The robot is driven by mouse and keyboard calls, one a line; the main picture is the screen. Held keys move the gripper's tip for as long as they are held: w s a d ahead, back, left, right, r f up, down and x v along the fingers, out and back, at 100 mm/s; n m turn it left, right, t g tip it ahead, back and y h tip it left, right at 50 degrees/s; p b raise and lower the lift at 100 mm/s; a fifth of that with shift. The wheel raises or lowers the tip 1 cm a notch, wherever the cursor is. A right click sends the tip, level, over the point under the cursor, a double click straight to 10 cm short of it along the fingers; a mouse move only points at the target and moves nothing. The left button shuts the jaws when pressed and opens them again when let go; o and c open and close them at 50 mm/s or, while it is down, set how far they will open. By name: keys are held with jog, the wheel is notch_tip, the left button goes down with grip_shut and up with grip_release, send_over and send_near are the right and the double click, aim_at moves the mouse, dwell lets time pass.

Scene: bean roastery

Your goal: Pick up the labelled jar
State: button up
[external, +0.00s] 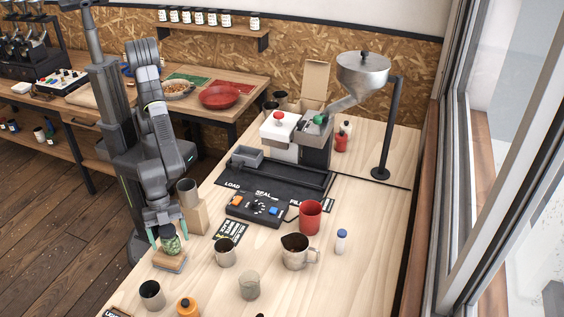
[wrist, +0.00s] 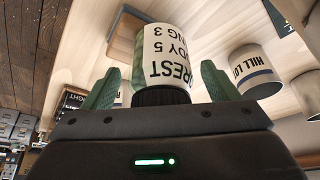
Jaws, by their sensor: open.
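The labelled jar (external: 170,242) is small, with a dark lid and a greenish body in the external view. It stands at or on a small wooden block (external: 169,264) near the table's left edge. In the wrist view the jar (wrist: 165,55) shows a white label with upside-down black print, including "REST". My gripper (external: 170,234) is over the jar with its green fingers on either side. In the wrist view the gripper (wrist: 160,84) is open around the jar, with a gap visible at the right finger; contact at the left finger is unclear.
A metal cup (external: 225,253) stands right of the jar, and a metal tumbler (external: 188,190) with a wooden block (external: 195,216) stands just behind. Another metal cup (external: 151,295) and an orange bottle (external: 187,309) are in front. A pitcher (external: 296,252) stands farther right.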

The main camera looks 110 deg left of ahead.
aim_at(163, 243)
jog(key=shift+f, duration=0.2)
jog(key=c, duration=1.3)
notch_tip(163, 243, up, 9)
jog(key=shift+d+f+b, duration=0.1)
jog(key=shift+b, duration=0.5)
jog(key=shift+d+r+p, duration=0.35)
jog(key=shift+d+r, duration=0.5)
jog(key=shift+d, duration=0.05)
jog(key=f, duration=0.4)
jog(key=d+f+p, duration=0.1)
jog(key=f, duration=0.1)
jog(key=shift+f+p, duration=0.3)
jog(key=shift+f, duration=1.75)
